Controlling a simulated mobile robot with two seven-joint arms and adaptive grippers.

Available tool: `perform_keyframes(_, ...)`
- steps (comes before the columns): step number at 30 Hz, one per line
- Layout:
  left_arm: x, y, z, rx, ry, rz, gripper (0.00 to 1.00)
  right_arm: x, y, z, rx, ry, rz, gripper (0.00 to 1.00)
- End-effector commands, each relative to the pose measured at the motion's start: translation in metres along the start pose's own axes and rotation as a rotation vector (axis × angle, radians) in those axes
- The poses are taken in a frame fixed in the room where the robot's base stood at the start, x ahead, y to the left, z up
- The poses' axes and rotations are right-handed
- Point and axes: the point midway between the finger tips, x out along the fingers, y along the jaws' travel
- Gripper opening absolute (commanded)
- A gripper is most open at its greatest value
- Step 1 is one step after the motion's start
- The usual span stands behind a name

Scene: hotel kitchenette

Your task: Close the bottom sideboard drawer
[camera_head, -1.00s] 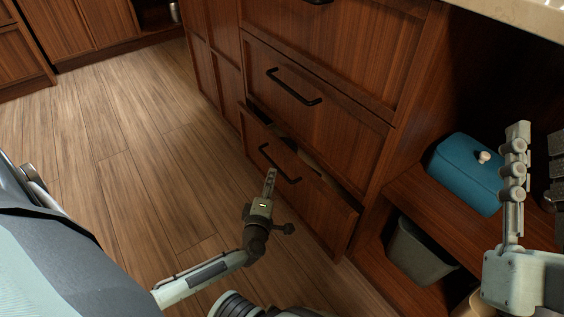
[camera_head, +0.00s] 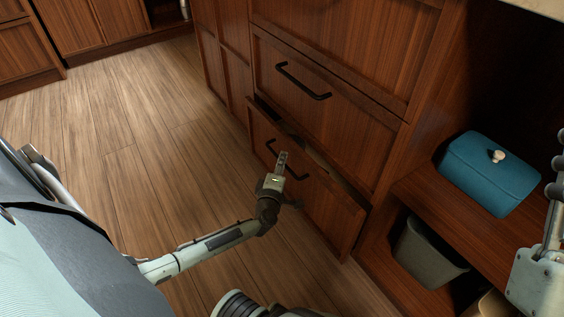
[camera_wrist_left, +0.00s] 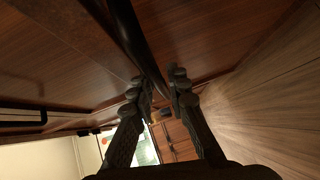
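The bottom sideboard drawer (camera_head: 322,213) is slightly open, with a dark gap along its top edge. Its black bar handle (camera_head: 299,176) also crosses the left wrist view (camera_wrist_left: 133,35). My left gripper (camera_head: 283,158) is at this handle in the head view, overlapping its middle. In the left wrist view, the fingertips (camera_wrist_left: 162,82) are close together with the bar reaching in between them. I cannot tell whether they clamp it. My right gripper (camera_head: 558,163) is cut off by the right edge, away from the drawer; only part of one finger shows.
The drawer above (camera_head: 325,105) is closed and has a similar handle. To the right, an open shelf (camera_head: 440,205) bears a blue lidded box (camera_head: 487,177); a grey bin (camera_head: 428,252) stands below. The wooden floor (camera_head: 140,170) to the left is clear.

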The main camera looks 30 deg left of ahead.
Motion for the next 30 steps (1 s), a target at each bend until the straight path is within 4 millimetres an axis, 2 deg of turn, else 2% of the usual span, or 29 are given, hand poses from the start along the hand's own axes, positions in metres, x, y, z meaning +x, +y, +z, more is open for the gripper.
perform_keyframes(1, 0.000, 0.000, 0.000, 0.000, 0.000, 0.000, 0.06, 0.000, 0.000, 0.000, 0.000, 0.000, 0.000, 0.31)
perform_keyframes(3, 0.000, 0.000, 0.000, 0.000, 0.000, 0.000, 0.00, 0.000, 0.000, 0.000, 0.000, -0.001, 0.000, 0.31)
perform_keyframes(14, 0.000, 0.000, 0.000, 0.000, 0.000, 0.000, 0.00, 0.000, 0.000, 0.000, 0.000, -0.001, 0.000, 0.31)
perform_keyframes(18, 0.011, 0.002, 0.011, -0.004, 0.003, 0.002, 0.00, -0.003, 0.000, 0.000, -0.001, 0.012, 0.000, 0.31)
perform_keyframes(22, 0.027, 0.007, 0.026, -0.005, 0.003, 0.002, 0.00, -0.002, 0.001, -0.011, -0.003, 0.075, 0.001, 0.31)
perform_keyframes(30, 0.033, 0.010, 0.034, -0.002, -0.003, 0.000, 0.00, -0.003, 0.002, -0.014, -0.004, 0.094, 0.001, 0.31)
